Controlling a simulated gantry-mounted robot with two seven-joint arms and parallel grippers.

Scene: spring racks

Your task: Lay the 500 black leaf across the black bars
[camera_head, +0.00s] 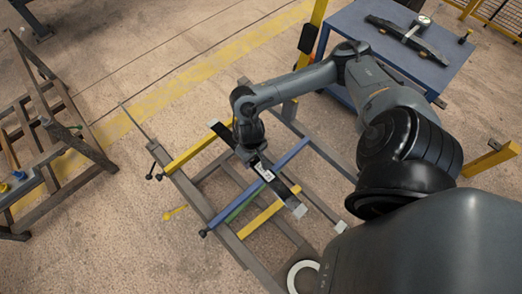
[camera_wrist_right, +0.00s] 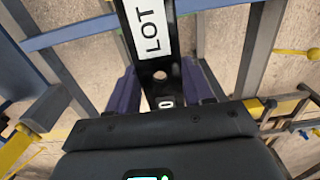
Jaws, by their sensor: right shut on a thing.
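My right gripper (camera_head: 256,163) is shut on a long black leaf (camera_head: 284,194) and holds it over the grey rack, slanting from upper left to lower right. The leaf carries a white label (camera_head: 267,174). In the right wrist view the leaf (camera_wrist_right: 160,64) runs between the two dark fingers, with "LOT" readable and a round hole below it. I cannot tell whether the leaf touches the bars under it. I cannot make out black bars on the rack; the clear ones are yellow, blue and green. My left gripper is not in view.
The rack has a blue bar (camera_head: 223,213), a green bar (camera_head: 238,209) and yellow bars (camera_head: 190,156). A blue table (camera_head: 356,22) at the upper right bears another dark leaf-like piece (camera_head: 425,46). A brown frame (camera_head: 62,152) stands at left, with open floor between.

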